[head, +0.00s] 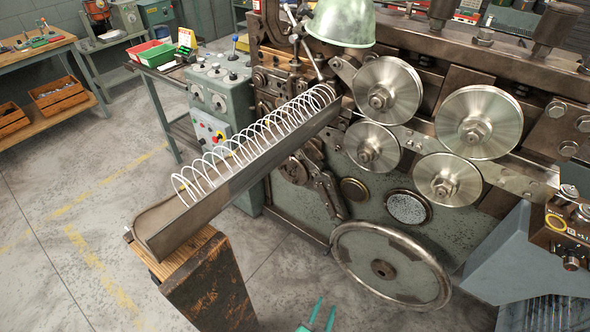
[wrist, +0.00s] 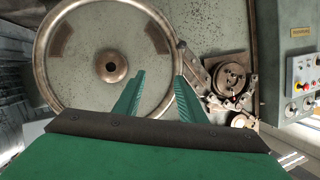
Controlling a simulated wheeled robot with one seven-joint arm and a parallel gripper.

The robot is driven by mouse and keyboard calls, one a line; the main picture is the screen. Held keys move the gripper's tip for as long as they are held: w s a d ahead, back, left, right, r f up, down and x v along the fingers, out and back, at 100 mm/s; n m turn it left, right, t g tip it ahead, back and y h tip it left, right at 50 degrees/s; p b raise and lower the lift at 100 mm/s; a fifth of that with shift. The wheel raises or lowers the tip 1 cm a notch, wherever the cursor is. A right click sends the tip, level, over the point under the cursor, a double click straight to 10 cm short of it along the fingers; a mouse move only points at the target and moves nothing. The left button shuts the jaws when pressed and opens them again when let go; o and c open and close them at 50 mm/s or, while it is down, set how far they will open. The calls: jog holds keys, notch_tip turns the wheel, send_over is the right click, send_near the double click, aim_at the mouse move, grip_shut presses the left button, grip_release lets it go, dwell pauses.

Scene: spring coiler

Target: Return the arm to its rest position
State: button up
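My gripper (head: 317,315) shows only as two green fingertips at the bottom edge of the head view, in front of the machine's large handwheel. In the wrist view my gripper (wrist: 156,98) has its two green fingers spread apart with nothing between them. Past the fingers is the round handwheel (wrist: 72,40), which also shows in the head view (head: 345,260). I cannot tell the exact distance to it, but no contact shows. Most of the arm is hidden in both views.
A white coiled spring (head: 215,165) lies in a sloping metal trough (head: 165,236) on a wooden-topped stand (head: 210,285) at left. Large steel rollers (head: 478,122) are on the machine. A control box (head: 222,90) stands behind the trough. A grey-green cabinet (head: 520,255) is at right. Open floor (head: 60,270) lies at left.

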jog(key=s+a+r+n+y, duration=0.2)
jog(key=s+a+r, duration=0.1)
jog(key=s+r, duration=0.6)
jog(key=s+a+r+n+t+y, duration=0.1)
jog(key=s+a+r+n, duration=0.2)
jog(key=s+r, duration=0.6)
jog(key=s+a+r+n+y, duration=0.2)
jog(key=s+r, duration=0.7)
jog(key=r, duration=0.8)
jog(key=a+n, duration=0.1)
jog(key=a, duration=0.1)
jog(key=shift+s+a+t+y, duration=0.3)
jog(key=shift+s+a, duration=0.1)
